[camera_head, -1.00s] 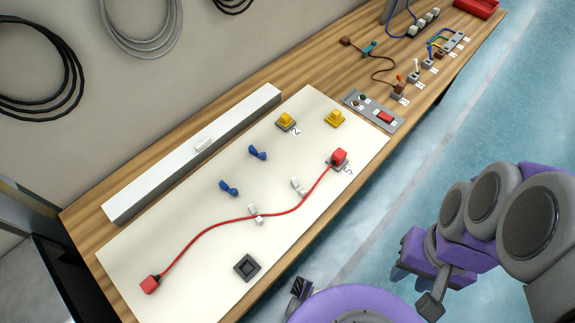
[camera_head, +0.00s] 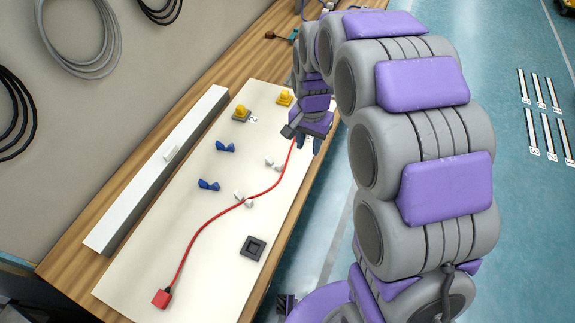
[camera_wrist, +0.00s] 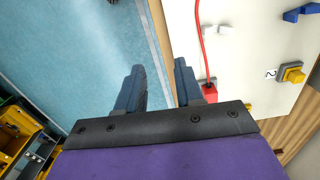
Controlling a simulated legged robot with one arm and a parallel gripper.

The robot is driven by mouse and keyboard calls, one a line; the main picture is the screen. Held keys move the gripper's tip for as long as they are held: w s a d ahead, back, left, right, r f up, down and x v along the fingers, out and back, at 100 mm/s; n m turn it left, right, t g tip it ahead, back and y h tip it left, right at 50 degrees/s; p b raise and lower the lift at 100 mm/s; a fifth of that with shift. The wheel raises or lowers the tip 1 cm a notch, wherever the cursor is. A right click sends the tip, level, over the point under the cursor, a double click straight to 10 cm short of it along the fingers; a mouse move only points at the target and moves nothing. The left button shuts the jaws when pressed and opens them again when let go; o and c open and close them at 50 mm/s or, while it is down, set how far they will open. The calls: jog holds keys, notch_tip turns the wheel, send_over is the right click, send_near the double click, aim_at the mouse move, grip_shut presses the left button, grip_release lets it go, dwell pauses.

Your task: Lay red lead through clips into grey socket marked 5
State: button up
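The red lead (camera_head: 196,231) runs across the white board from a red plug (camera_head: 161,298) at the near left to another red plug (camera_wrist: 210,91) at its far end. It passes at one white clip (camera_head: 243,198); whether it is seated there I cannot tell. It runs beside the other white clip (camera_head: 273,163), apart from it, as the wrist view shows (camera_wrist: 225,29). My gripper (camera_head: 311,145) is over the board's right edge, hiding the far plug and socket 5 in the head view. In the wrist view its fingers (camera_wrist: 159,68) are open and empty, with the plug right of them.
Open floor is to the right.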

jog(key=m, duration=0.1)
send_over(286, 165)
notch_tip(286, 165, down, 7)
notch_tip(286, 165, down, 10)
jog(key=b, duration=0.3)
jog(key=shift+s+r+b, duration=0.1)
jog(key=shift+r+b, duration=0.05)
jog(key=shift+b, duration=0.25)
jog(key=shift+d+f, duration=0.1)
jog(key=shift+f, duration=0.6)
jog(key=shift+a, duration=0.25)
jog(key=shift+c, duration=0.6)
jog(key=shift+d, duration=0.15)
grip_shut()
